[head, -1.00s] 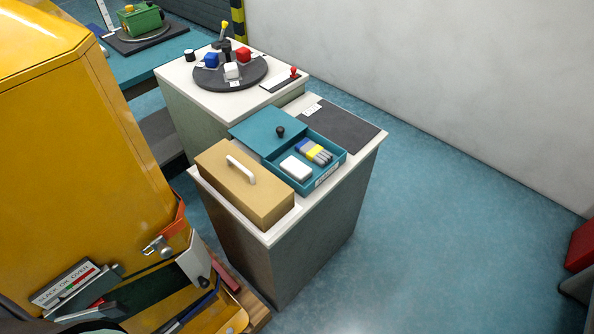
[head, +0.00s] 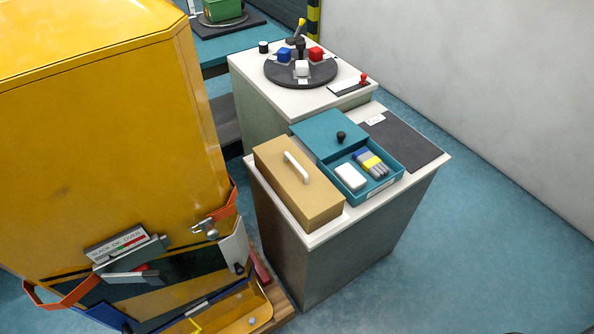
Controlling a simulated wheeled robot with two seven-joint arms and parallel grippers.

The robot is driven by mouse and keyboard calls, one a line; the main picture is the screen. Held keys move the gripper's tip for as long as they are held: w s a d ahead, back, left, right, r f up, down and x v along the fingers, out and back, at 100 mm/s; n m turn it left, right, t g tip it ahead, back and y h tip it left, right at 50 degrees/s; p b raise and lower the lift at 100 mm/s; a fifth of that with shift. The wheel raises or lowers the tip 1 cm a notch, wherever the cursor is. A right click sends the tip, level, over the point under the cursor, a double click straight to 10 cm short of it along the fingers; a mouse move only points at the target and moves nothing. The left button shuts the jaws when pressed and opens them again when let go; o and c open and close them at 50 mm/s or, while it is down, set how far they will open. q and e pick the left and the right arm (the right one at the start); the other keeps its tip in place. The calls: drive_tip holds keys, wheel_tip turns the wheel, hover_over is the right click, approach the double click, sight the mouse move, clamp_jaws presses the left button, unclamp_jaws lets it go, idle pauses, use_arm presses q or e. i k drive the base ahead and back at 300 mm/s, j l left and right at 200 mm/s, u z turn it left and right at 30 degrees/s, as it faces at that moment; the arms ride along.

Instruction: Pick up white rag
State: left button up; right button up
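A small white, rounded block-like piece (head: 350,177) lies in the open teal tray (head: 388,187) on the near white-topped cabinet. It may be the folded white rag, but I cannot tell for sure. Beside it in the tray lie several blue, yellow and grey sticks (head: 371,163). A teal lid with a dark knob (head: 341,136) covers the back part of the tray. Neither of my grippers can be made out in the head view.
A tan box with a white handle (head: 298,182) stands left of the tray, and a dark mat (head: 408,139) lies to its right. A large yellow machine (head: 100,140) fills the left. A round dark turntable (head: 285,80) with coloured blocks stands behind. Blue floor (head: 480,250) at right is clear.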

sight(351, 179)
drive_tip(key=l+u, duration=0.35)
drive_tip(key=l, duration=0.2)
drive_tip(key=l+u, duration=0.4)
drive_tip(key=l, duration=0.25)
drive_tip(key=l+u, duration=0.35)
drive_tip(key=l, duration=0.2)
drive_tip(key=k+l+u, duration=0.2)
drive_tip(key=l+u, duration=0.15)
drive_tip(key=l, duration=0.2)
